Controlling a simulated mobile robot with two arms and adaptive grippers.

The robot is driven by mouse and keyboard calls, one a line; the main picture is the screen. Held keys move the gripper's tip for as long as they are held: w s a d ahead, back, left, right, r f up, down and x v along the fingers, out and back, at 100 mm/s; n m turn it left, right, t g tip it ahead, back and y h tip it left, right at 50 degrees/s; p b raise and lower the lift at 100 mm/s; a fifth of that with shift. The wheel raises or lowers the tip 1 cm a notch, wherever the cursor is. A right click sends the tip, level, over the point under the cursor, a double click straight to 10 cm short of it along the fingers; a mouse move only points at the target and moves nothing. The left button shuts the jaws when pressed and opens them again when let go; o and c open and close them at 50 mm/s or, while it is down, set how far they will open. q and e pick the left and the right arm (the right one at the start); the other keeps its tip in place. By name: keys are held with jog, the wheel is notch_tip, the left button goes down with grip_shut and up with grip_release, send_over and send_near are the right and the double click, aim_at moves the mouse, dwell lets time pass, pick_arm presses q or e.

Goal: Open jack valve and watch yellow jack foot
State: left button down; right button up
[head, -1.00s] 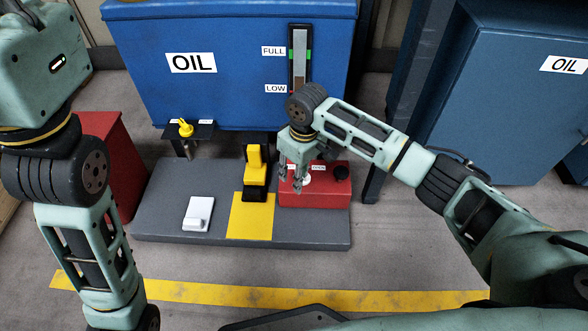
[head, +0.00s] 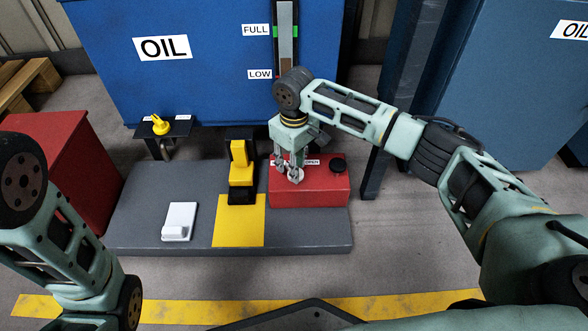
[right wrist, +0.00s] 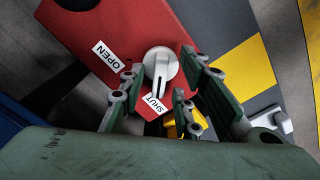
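The red jack box (head: 325,190) stands on the grey platform and carries a white round valve knob (right wrist: 160,66). In the right wrist view the knob's dark slot points at the SHUT label (right wrist: 156,102); the OPEN label (right wrist: 108,56) lies to its left. My right gripper (head: 290,172) is over the knob, its fingers apart on either side of it; I cannot tell whether they touch it. The yellow jack (head: 242,165) stands left of the box, behind a yellow plate (head: 240,222). Its foot is not clearly distinguishable. My left gripper is out of view.
The blue oil tank (head: 210,90) with a FULL/LOW gauge (head: 286,35) stands behind. A yellow valve (head: 160,125) sits on a black bracket at its front. A white device (head: 179,221) lies on the grey platform (head: 140,200). A red cabinet (head: 65,165) stands left.

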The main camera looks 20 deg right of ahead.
jog(key=shift+f, duration=0.2)
grip_shut()
dwell(0.4)
